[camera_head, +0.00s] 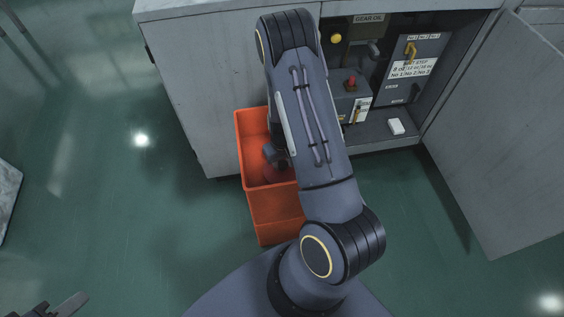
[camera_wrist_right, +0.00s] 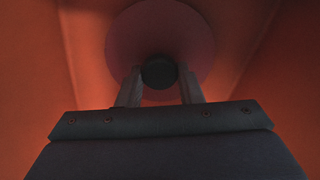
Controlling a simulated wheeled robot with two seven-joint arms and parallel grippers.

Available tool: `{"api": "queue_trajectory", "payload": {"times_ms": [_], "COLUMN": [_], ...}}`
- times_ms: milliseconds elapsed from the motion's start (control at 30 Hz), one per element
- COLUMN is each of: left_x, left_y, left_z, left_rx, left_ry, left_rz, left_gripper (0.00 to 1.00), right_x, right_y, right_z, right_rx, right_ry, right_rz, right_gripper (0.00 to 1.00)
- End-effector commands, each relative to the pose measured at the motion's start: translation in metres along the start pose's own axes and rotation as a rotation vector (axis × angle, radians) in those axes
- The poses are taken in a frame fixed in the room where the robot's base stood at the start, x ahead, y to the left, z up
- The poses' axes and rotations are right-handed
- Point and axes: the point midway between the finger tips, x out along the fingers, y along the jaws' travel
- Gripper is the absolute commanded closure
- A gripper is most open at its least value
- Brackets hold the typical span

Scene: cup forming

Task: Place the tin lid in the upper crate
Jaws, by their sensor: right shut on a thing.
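The upper orange crate (camera_head: 251,130) stands against the grey cabinet's left end. My right arm reaches over it, and my right gripper (camera_head: 277,157) is down inside its opening, partly hidden by the arm. In the right wrist view, my right gripper (camera_wrist_right: 159,88) is shut on the dark round knob of the tin lid (camera_wrist_right: 130,35). The lid is a round disc tinted reddish by the crate, with orange walls around it. Whether it touches the crate floor cannot be told. My left gripper (camera_head: 65,305) shows only partly at the bottom left corner, away from the crate.
A lower orange crate (camera_head: 276,215) shows below the upper one. The open grey cabinet (camera_head: 190,95) holds machinery with a red knob (camera_head: 351,82) and a small white block (camera_head: 396,126). Its open door (camera_head: 495,140) stands at right. Green floor is free at left.

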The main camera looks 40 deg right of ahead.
Motion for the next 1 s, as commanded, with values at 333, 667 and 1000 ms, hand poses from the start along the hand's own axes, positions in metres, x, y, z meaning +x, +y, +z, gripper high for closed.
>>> {"api": "queue_trajectory", "payload": {"times_ms": [333,667,1000], "left_x": [0.002,0.002,-0.006], "left_y": [-0.001,-0.001,0.003], "left_z": [0.001,0.001,-0.003], "left_rx": [0.0,0.0,0.0], "left_ry": [0.0,0.0,0.0], "left_rz": [0.0,0.0,0.0], "left_gripper": [0.64,0.64,0.64], "right_x": [0.003,0.002,-0.029], "right_y": [0.0,0.0,0.0], "right_z": [0.0,0.0,-0.001], "right_rx": [0.0,0.0,0.0], "right_ry": [0.001,0.001,0.004], "right_rz": [0.0,0.0,0.0], "right_gripper": [0.65,0.45,0.45]}}
